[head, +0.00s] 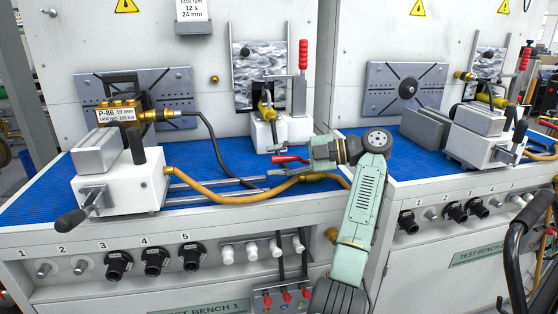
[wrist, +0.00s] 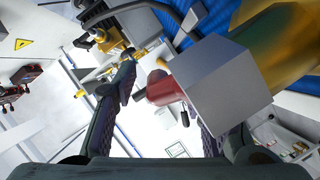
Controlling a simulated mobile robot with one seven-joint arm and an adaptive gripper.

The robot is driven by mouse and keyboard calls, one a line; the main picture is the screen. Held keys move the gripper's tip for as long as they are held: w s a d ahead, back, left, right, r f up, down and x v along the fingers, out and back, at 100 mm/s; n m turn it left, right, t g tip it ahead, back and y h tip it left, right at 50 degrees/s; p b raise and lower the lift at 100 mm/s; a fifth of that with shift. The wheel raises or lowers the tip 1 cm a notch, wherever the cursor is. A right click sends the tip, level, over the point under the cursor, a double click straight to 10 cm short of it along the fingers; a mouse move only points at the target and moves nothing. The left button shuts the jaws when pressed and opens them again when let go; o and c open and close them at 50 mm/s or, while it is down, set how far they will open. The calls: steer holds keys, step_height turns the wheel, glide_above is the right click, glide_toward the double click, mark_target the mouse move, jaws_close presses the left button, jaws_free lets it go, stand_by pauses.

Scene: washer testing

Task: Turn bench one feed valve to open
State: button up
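On bench one, a red valve handle (head: 290,159) shows beside my gripper (head: 284,156), above the blue top near the right front. The fingers are spread, with space visible on the left; I cannot tell whether the right finger touches. My wrist hides much of the valve body in the head view.
A yellow hose (head: 235,198) runs along the bench front under my gripper. A white fixture (head: 125,187) stands left, and a clamp with an upright red handle (head: 303,55) stands behind. Bench two's blue top (head: 375,155) lies right of my arm.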

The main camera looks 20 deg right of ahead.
steer(key=v, duration=1.2)
steer(key=shift+c, duration=0.5)
stand_by(1.9)
